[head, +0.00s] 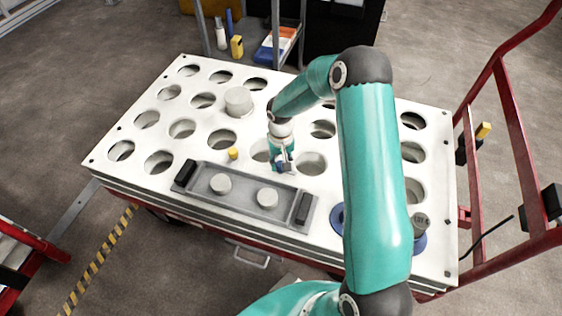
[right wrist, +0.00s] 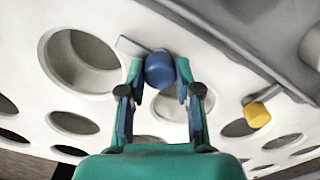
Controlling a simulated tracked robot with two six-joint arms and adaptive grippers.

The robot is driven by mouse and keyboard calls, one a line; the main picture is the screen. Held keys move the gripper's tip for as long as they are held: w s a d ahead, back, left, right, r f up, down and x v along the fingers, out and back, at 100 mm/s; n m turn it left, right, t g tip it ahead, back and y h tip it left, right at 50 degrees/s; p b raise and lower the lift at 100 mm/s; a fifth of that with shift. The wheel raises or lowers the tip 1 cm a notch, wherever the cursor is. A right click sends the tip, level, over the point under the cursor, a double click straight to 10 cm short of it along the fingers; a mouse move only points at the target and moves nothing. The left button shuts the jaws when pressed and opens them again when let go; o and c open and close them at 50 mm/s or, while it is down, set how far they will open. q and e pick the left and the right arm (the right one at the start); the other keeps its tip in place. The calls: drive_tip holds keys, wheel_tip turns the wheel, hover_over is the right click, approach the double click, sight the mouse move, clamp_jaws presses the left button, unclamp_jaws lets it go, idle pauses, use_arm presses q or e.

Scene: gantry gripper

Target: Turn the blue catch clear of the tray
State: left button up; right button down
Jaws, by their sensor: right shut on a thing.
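The blue catch (right wrist: 160,71) shows in the right wrist view as a round knob with a flat grey lever pointing to the upper left. A strip of white tabletop shows between the lever and the tray edge (right wrist: 235,45). My right gripper (right wrist: 163,80) is shut on the blue knob; it also shows in the head view (head: 284,167), close behind the tray, where it mostly hides the catch. The grey tray (head: 243,193) lies on the white table with two pale cylinders and black end grips. My left gripper is not in view.
A yellow catch (head: 233,153) stands at the tray's back edge. The white table (head: 105,158) has many round holes and a pale cylinder (head: 238,102) farther back. A grey cylinder (head: 420,222) stands by a blue ring at right. A red frame (head: 515,125) stands at right.

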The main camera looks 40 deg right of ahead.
sight(280, 163)
drive_tip(key=shift+n, duration=0.4)
drive_tip(key=c, duration=0.8)
unclamp_jaws()
drive_tip(key=shift+r, duration=0.1)
wheel_tip(280, 163, up, 12)
drive_tip(key=shift+f, duration=0.2)
